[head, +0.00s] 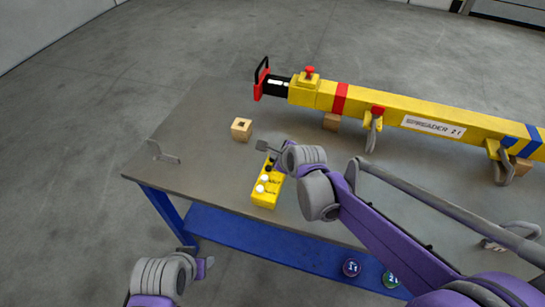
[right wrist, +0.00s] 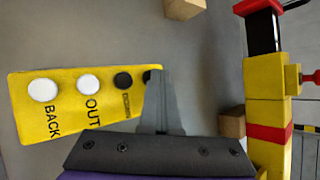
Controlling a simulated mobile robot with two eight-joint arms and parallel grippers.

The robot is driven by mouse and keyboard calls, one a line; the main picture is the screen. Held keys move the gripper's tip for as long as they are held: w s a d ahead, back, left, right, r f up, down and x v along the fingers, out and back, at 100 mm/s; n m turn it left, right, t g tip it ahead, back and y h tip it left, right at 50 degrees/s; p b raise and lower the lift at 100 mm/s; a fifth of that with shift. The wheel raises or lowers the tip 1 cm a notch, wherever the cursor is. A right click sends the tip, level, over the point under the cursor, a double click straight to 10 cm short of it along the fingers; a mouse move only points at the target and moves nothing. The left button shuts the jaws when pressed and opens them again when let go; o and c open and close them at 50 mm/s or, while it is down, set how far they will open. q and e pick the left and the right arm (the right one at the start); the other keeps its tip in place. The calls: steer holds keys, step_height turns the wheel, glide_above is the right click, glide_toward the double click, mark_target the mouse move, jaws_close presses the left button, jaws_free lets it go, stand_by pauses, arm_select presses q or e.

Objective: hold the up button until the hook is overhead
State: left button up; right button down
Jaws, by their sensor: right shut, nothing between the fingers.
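A yellow control pendant (head: 265,192) lies on the table near its front edge. In the right wrist view the pendant (right wrist: 62,108) shows two white buttons, marked BACK and OUT, and two black buttons towards its right end. My right gripper (head: 272,163) is shut and empty, with its fingertips (right wrist: 156,78) at the endmost black button (right wrist: 148,76), which they partly cover. Its label is hidden, and I cannot tell whether the button is pressed. My left gripper (head: 206,266) is low in front of the table, away from the pendant; its jaws are unclear. No overhead hook is seen.
A long yellow spreader beam (head: 440,125) with grey hooks (head: 373,135) lies on wooden blocks across the table's back. A loose wooden block (head: 241,129) and a grey bracket (head: 163,156) are at left. Round items (head: 352,268) sit on the blue lower shelf (head: 235,235).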

steer(key=shift+r+p, duration=0.6)
steer(key=shift+r, duration=0.25)
step_height(320, 180, up, 5)
steer(key=p, duration=0.3)
steer(key=shift+p, duration=0.3)
stand_by(0.5)
steer(key=s+d+n+g+h, duration=0.1)
steer(key=s+d+n, duration=0.4)
steer(key=s+n, duration=0.2)
steer(key=s+d+f+n+g+h+p, duration=0.1)
steer(key=s+d+n, duration=0.5)
steer(key=s, duration=0.5)
steer(key=s+d+n+g+h+p, duration=0.1)
steer(key=s+d+n, duration=0.4)
steer(key=s+n, duration=0.3)
steer(key=shift+s+d+f+h, duration=0.35)
steer(key=shift+s+h, duration=0.05)
steer(key=shift+s, duration=0.35)
